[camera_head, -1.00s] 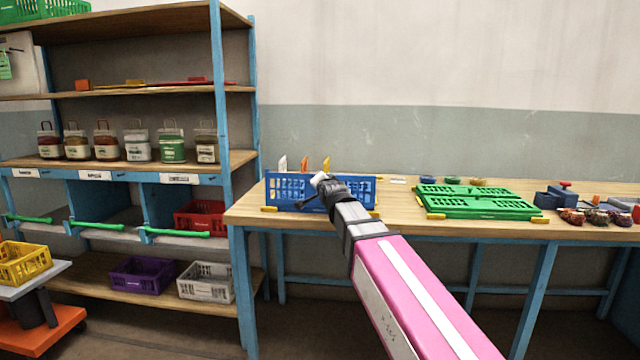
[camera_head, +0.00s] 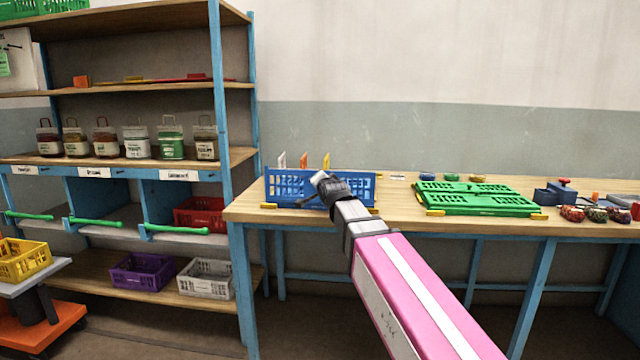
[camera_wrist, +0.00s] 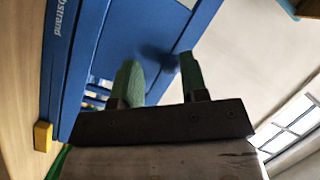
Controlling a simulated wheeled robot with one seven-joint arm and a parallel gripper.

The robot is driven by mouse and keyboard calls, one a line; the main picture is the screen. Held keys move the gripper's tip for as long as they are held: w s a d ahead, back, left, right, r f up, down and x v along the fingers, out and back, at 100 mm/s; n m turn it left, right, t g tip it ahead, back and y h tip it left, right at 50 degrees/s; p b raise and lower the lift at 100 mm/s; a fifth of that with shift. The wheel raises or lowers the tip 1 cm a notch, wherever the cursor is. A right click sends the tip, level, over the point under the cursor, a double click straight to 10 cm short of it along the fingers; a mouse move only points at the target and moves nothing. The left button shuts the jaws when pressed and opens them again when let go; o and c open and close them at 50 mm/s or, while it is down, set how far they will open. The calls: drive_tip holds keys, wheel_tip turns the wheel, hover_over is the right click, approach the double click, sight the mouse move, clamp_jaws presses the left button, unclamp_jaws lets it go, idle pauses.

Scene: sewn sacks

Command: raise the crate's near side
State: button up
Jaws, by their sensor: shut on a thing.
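The blue crate (camera_head: 285,188) stands on the left part of the wooden table, in the head view. Its near side is a slotted blue panel that looks upright. My gripper (camera_wrist: 159,68) is at this panel, and its dark wrist covers the panel's middle in the head view. In the wrist view the two green fingers are shut on the blue near side (camera_wrist: 112,45), which fills the space between and behind them. The exact contact at the fingertips is hard to see. The rest of the crate is mostly hidden behind the panel.
A green crate (camera_head: 480,200) lies low and flat to the right on the table. Small bowls (camera_head: 452,178) stand behind it, and several patterned sacks (camera_head: 595,214) lie at the far right. A shelf post (camera_head: 220,110) rises on the left.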

drive_tip(key=shift+f, duration=0.1)
drive_tip(key=v, duration=1)
drive_tip(key=shift+s, duration=0.4)
drive_tip(key=shift+d, duration=0.1)
drive_tip(key=d+f+n+g+h, duration=0.15)
drive_tip(key=d+f, duration=0.25)
drive_tip(key=f, duration=0.4)
drive_tip(key=d+f+n+g+h, duration=0.1)
drive_tip(key=d+f+g, duration=0.25)
drive_tip(key=f, duration=0.45)
drive_tip(key=d+f+n+g+h, duration=0.1)
drive_tip(key=d+f+g+h, duration=0.1)
drive_tip(key=d+f, duration=0.45)
drive_tip(key=s+d+f+n+g, duration=0.1)
drive_tip(key=s+d+f+g, duration=0.3)
drive_tip(key=s+f, duration=0.3)
drive_tip(key=s+d+f+n+g, duration=0.2)
drive_tip(key=s+d+f+g, duration=0.2)
drive_tip(key=f, duration=1)
drive_tip(key=s+d+h, duration=0.1)
drive_tip(key=s+d, duration=0.1)
drive_tip(key=s, duration=0.1)
drive_tip(key=shift+d+g, duration=0.3)
drive_tip(key=shift+d, duration=0.1)
